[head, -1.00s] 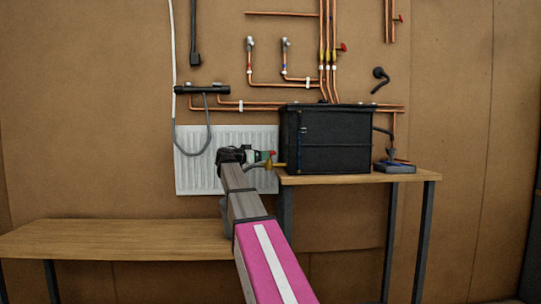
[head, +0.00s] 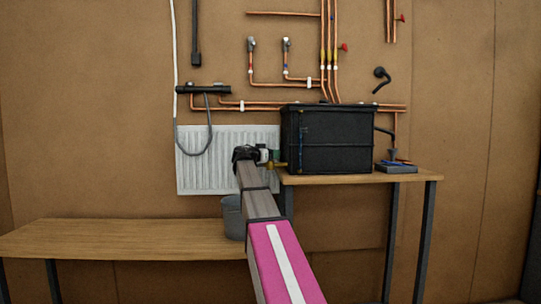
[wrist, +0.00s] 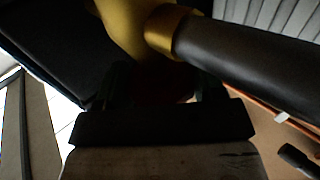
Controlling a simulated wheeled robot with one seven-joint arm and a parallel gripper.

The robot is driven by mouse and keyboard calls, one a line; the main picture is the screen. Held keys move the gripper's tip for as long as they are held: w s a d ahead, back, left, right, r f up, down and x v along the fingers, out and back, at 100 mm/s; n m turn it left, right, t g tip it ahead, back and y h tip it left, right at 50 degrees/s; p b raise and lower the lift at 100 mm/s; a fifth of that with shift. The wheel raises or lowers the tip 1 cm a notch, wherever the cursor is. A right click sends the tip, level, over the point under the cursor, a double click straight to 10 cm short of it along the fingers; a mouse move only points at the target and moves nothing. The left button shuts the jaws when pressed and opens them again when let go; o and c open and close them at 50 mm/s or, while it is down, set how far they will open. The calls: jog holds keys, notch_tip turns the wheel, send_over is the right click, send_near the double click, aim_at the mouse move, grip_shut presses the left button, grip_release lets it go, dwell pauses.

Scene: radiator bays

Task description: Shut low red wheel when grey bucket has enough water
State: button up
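My gripper (head: 264,155) is at the brass tap (head: 278,164) low on the left side of the black tank (head: 328,140). The red wheel of this tap is hidden behind my gripper in the head view. In the wrist view the brass body (wrist: 122,22) is close above my gripper (wrist: 160,90); the space between the fingers is too dark to tell whether they touch the wheel. The grey bucket (head: 232,218) is below, partly behind my arm. Its inside and water level do not show.
The tank stands on a wooden table (head: 420,176) with a blue-grey item (head: 395,168) at its right. A lower bench (head: 110,240) is at left, clear on top. A white radiator (head: 200,175) and copper pipes with another red handle (head: 344,47) are on the wall.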

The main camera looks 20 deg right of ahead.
jog(key=shift+w+m+g+h, duration=0.15)
jog(key=shift+m+g+h, duration=0.35)
jog(key=shift+m+g, duration=1)
jog(key=shift+g, duration=0.7)
jog(key=o, duration=0.9)
jog(key=shift+o, duration=0.2)
jog(key=s+a, duration=0.2)
jog(key=a, duration=0.8)
jog(key=shift+a, duration=0.4)
jog(key=shift+s, duration=0.15)
